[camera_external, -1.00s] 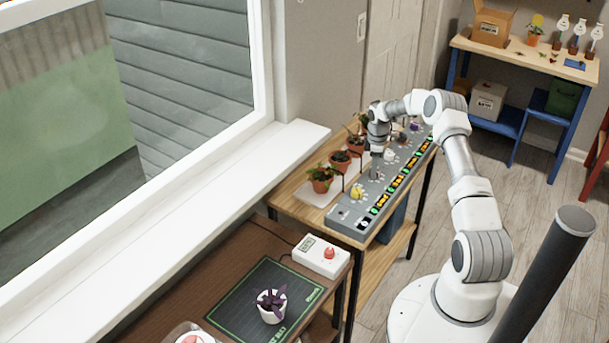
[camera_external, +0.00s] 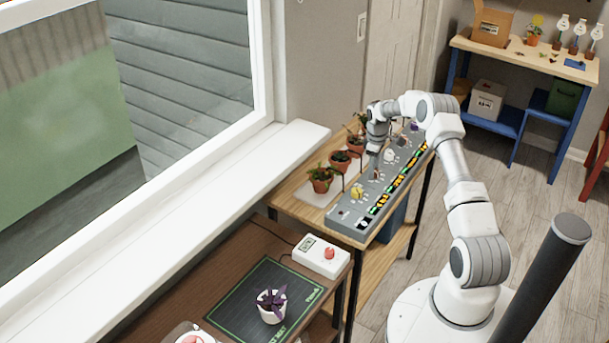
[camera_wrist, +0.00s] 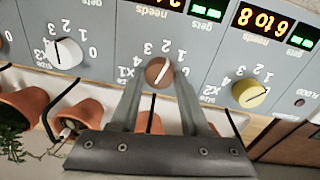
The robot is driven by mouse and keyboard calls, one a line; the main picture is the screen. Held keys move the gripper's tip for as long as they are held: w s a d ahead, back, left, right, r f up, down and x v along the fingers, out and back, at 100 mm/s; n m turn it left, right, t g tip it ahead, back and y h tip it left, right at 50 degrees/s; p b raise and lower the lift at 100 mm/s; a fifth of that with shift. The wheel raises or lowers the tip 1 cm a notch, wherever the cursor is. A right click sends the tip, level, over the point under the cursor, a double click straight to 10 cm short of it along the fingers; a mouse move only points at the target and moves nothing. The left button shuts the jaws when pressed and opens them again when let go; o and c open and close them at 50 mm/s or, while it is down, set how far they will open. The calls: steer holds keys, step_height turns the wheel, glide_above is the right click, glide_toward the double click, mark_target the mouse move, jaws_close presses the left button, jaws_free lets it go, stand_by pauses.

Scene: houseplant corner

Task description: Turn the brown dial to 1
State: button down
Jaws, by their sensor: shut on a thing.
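The brown dial (camera_wrist: 158,73) sits on the grey panel (camera_wrist: 213,75), in the middle of the wrist view. Its white pointer line leans slightly right of straight up, towards the printed numbers above it. I cannot tell exactly which number it meets. My gripper (camera_wrist: 158,80) is shut on the brown dial, one finger at each side. In the external view my gripper (camera_external: 374,171) reaches down onto the long grey panel and hides the dial.
A white dial (camera_wrist: 64,54) is left of the brown one and a yellow dial (camera_wrist: 249,92) right. Lit displays (camera_wrist: 262,21) run along the panel. Terracotta pots (camera_external: 320,180) with plants stand close behind it. A white box with a red knob (camera_external: 321,256) is on the nearer table.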

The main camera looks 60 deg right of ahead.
steer(key=shift+m+b, duration=0.55)
steer(key=shift+m, duration=1.55)
steer(key=shift+c, duration=1.9)
jaws_free()
steer(key=shift+r, duration=0.1)
step_height(320, 180, up, 17)
steer(key=p, duration=0.1)
steer(key=shift+w+a, duration=0.2)
steer(key=shift+a, duration=0.25)
steer(key=shift+r, duration=0.1)
